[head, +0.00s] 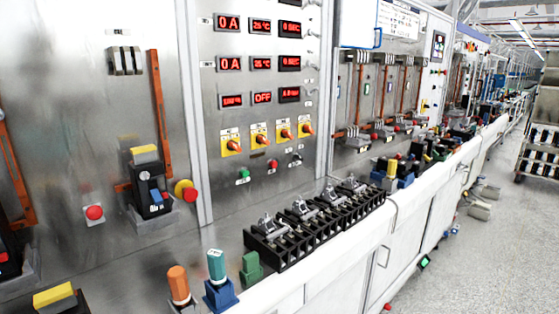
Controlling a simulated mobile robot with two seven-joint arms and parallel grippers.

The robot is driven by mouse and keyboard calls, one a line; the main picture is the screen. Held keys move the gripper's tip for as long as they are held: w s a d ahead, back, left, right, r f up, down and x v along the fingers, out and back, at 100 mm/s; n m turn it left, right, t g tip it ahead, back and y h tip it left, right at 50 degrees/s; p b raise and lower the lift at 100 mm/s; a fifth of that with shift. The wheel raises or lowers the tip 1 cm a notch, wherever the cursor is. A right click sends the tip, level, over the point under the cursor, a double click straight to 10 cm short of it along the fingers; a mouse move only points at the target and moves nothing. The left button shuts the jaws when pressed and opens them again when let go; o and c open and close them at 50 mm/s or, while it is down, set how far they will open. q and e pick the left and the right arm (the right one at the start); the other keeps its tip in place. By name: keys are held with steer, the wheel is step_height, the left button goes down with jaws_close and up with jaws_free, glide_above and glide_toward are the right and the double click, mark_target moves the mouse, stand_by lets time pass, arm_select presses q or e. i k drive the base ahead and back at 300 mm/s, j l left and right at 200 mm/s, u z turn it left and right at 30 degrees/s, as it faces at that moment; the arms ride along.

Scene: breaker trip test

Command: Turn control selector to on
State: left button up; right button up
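A steel control panel (260,190) stands in the middle of the head view. It carries a row of several orange rotary knobs on yellow plates, among them a left one (232,144) and a right one (305,129). Below them are a green button (243,175), a red button (272,165) and a small dark switch (296,159). I cannot tell which of these is the control selector, and labels and knob positions are too small to read surely. A red display (263,97) above reads OFF. Neither of my grippers is in view.
A black terminal block (315,220) with metal clamps sits on the bench below the panel. Orange (178,284), teal (217,266) and green (251,268) pieces stand at the bench front. A red-yellow button (186,191) juts out at left. Floor (500,235) is open at right.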

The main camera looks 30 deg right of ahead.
mark_target(296, 156)
steer(key=z, duration=1.15)
